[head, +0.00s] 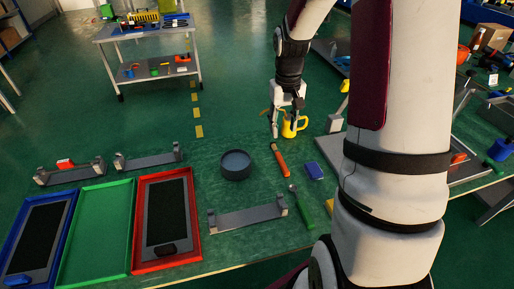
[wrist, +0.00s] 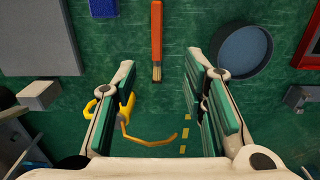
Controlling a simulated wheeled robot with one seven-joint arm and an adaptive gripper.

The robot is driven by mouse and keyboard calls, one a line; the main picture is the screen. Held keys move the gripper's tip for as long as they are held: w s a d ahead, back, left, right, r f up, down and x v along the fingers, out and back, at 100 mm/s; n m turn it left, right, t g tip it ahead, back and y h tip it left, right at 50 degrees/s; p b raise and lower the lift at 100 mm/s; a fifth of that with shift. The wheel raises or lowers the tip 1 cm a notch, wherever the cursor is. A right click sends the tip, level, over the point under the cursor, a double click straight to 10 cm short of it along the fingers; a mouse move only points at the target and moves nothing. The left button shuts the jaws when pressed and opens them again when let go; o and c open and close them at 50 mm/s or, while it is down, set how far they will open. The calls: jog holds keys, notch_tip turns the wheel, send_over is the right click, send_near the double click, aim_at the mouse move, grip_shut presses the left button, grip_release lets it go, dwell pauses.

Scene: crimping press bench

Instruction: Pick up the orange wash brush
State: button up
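The orange wash brush (head: 280,158) lies on the green bench in the head view, right of a dark round bowl. My gripper (head: 282,134) is open and empty. In the wrist view its fingers (wrist: 160,72) are spread either side of the line of the brush, with the bristle end between the tips. The brush handle lies beyond the fingertips. I cannot tell the exact height of the fingers above the bench.
A yellow jug-like thing (head: 301,124) is beside my gripper, partly hidden by a finger. The dark round bowl (head: 236,173), a blue block (head: 314,171) and a green-handled tool (head: 302,207) lie around the brush. A grey bracket (head: 247,219) and a red tray (head: 137,231) are nearer.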

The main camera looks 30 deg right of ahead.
send_over(282, 161)
jog(key=f, duration=0.9)
jog(key=shift+w+a+b, duration=0.3)
jog(key=shift+w, duration=0.05)
jog(key=shift+s+d+f, duration=0.15)
jog(key=shift+s+f, duration=0.05)
jog(key=shift+f, duration=1.15)
jog(key=shift+s+d+f, duration=0.1)
jog(key=shift+s+f, duration=0.05)
jog(key=shift+f, duration=1.15)
grip_shut()
